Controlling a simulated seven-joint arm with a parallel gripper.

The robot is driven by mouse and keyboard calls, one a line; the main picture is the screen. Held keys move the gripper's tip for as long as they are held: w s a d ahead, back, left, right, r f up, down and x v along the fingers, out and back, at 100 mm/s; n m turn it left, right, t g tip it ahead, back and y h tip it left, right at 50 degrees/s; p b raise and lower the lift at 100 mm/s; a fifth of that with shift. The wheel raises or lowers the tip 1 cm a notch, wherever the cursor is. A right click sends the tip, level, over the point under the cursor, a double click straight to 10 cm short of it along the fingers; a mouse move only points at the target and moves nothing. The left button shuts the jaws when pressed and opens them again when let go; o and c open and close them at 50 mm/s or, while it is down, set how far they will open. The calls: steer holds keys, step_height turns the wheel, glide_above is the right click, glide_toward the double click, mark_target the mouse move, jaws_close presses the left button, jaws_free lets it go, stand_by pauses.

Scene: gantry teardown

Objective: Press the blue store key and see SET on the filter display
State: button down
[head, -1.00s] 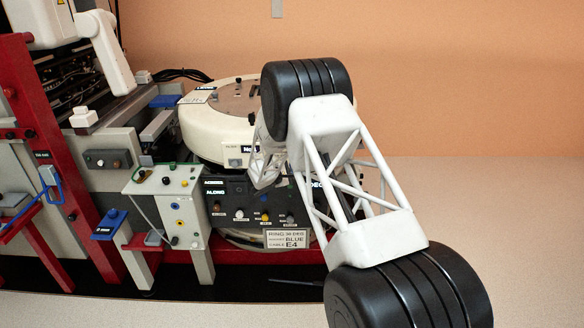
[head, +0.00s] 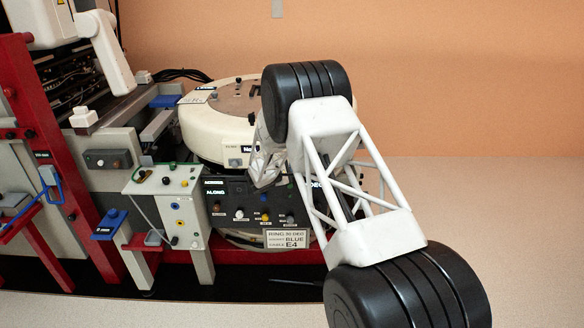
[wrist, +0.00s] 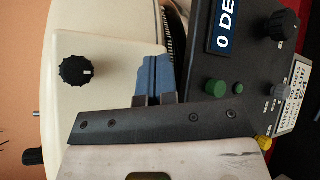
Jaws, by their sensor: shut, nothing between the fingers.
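My gripper (wrist: 153,78) shows in the wrist view with its blue-grey fingertips together and nothing held. They lie over the edge of the cream drum, beside the dark control panel (wrist: 200,62). In the head view my arm hides the fingertips. On that panel (head: 228,204), a lit display (head: 215,192) in the head view reads something like "ALONG". A blue display (wrist: 226,28) in the wrist view shows "0 DE", partly cut off. Two green buttons (wrist: 215,88) sit near the fingertips.
The cream drum (head: 205,128) stands above the panel. A label card (head: 287,239) reads "RING", "BLUE", "E4". A pale switch box (head: 160,182) and a blue-topped post (head: 108,223) stand left. The tabletop at right (head: 520,230) is clear.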

steer(key=shift+w, duration=0.45)
stand_by(0.7)
steer(key=shift+s, duration=0.95)
steer(key=shift+s, duration=3)
steer(key=shift+d+r, duration=0.1)
